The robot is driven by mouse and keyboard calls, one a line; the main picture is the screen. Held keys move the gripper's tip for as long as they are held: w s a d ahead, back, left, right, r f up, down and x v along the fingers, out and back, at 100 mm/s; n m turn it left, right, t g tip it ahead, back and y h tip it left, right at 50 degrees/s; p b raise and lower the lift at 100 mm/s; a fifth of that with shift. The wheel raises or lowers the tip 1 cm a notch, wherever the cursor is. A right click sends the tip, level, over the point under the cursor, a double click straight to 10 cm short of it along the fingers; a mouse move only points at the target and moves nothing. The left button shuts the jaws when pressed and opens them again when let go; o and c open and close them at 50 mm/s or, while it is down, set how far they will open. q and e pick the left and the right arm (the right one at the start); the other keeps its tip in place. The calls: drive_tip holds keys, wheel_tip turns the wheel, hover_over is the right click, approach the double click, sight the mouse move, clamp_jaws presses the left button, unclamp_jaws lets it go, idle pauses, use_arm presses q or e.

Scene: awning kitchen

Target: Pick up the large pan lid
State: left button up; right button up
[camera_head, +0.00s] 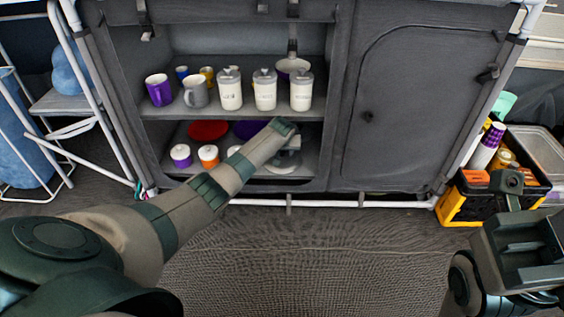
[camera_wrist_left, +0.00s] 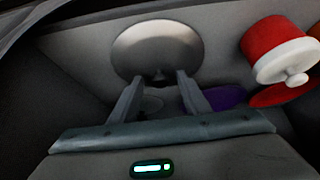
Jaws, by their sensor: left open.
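A large, round, metallic grey lid (camera_wrist_left: 158,45) is in the upper middle of the left wrist view. A small dark knob (camera_wrist_left: 158,76) shows at its lower edge. My left gripper (camera_wrist_left: 157,84) is open, its two fingers pointing at the lid with the knob between their tips. I cannot tell whether they touch it. In the head view my left arm reaches into the lower shelf of the cabinet, and the wrist hides much of the lid's place. Part of my right arm's end (camera_head: 520,245) shows at the lower right; its fingers are not clear.
The lower shelf also holds a red pan (camera_head: 208,130), a purple pan (camera_head: 255,129) and small white-lidded pots (camera_head: 181,156). A red pot with a white lid (camera_wrist_left: 283,55) is close right in the wrist view. Mugs and canisters (camera_head: 265,92) stand on the shelf above.

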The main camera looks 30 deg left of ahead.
idle(0.4)
use_arm(q)
clamp_jaws()
drive_tip(key=shift+r, duration=0.1)
